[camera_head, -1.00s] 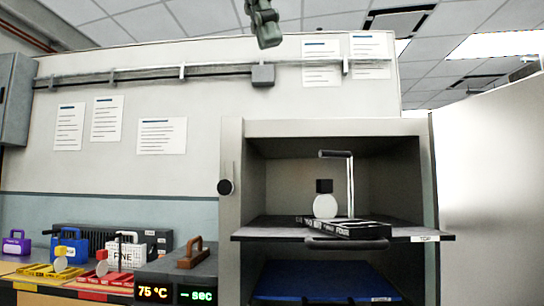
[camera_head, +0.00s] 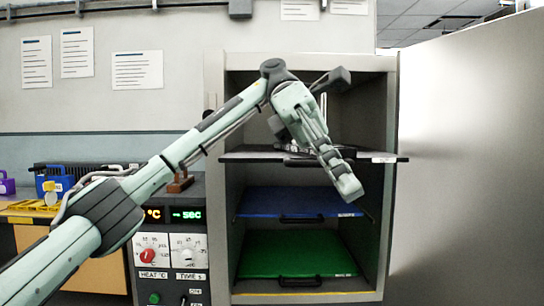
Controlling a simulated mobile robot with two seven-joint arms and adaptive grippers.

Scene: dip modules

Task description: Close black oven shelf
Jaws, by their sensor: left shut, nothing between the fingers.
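The black oven shelf (camera_head: 240,156) is the top shelf of the open cabinet, with a white label at its right front corner. It appears pulled out, its front edge reaching past the cabinet's right side. The dip module on it is mostly hidden behind my arm. My left arm comes in from the left, bends above the shelf and slopes down across it. My left gripper (camera_head: 350,190) is shut and empty, in front of the shelf and a little below its front edge in the picture. I cannot tell whether it touches the shelf. My right gripper is not in view.
Below are a blue shelf (camera_head: 265,201) and a green shelf (camera_head: 280,252), both with dark front handles. The open cabinet door (camera_head: 470,160) stands at the right. A control panel (camera_head: 172,250) with dials is left of the cabinet.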

